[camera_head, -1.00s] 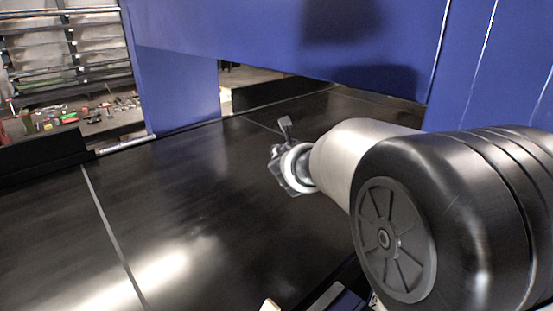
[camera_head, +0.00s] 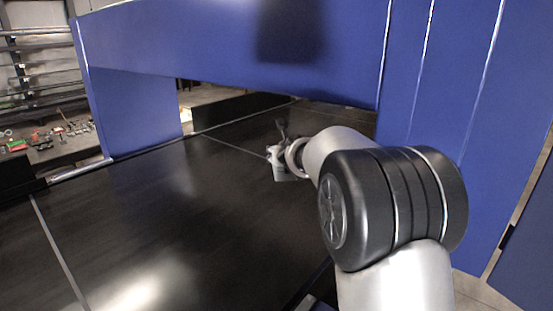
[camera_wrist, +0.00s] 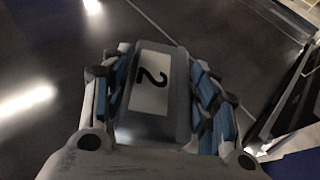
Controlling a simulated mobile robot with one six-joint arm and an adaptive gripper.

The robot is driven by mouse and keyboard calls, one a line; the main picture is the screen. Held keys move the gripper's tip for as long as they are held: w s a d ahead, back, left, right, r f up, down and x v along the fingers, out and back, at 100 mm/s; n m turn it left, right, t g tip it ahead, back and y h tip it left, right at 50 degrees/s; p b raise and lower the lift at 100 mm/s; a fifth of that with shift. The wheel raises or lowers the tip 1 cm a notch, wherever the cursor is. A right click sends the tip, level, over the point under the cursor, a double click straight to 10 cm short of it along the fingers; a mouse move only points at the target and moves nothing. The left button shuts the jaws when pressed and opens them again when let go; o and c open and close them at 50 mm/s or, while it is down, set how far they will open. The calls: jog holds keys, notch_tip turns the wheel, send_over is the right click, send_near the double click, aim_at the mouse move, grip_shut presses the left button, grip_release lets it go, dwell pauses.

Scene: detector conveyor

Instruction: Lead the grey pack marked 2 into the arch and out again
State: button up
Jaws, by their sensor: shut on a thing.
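The grey pack (camera_wrist: 157,126) with a white label marked 2 sits between the fingers of my gripper (camera_wrist: 160,85) in the wrist view. The fingers press on both its sides. In the head view my gripper (camera_head: 275,160) is over the black belt, at the opening under the blue arch (camera_head: 230,50). The pack is mostly hidden there by my wrist and fingers. I cannot tell whether the pack touches the belt.
The black conveyor belt (camera_head: 130,210) runs through the arch and is clear to the left. A blue panel (camera_head: 420,110) stands close to the right of my arm. A bench with tools (camera_head: 50,140) and shelving are at the back left.

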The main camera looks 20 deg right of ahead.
jog(key=s+a+p, duration=0.1)
jog(key=s+a, duration=0.6)
jog(key=a, duration=0.4)
jog(key=s+a+p, duration=0.2)
jog(key=s+a, duration=0.5)
jog(key=a, duration=0.4)
jog(key=s+a+p, duration=0.1)
jog(key=s+a, duration=0.6)
jog(key=a, duration=0.4)
jog(key=shift+s+p, duration=0.4)
jog(key=shift+d+r, duration=0.1)
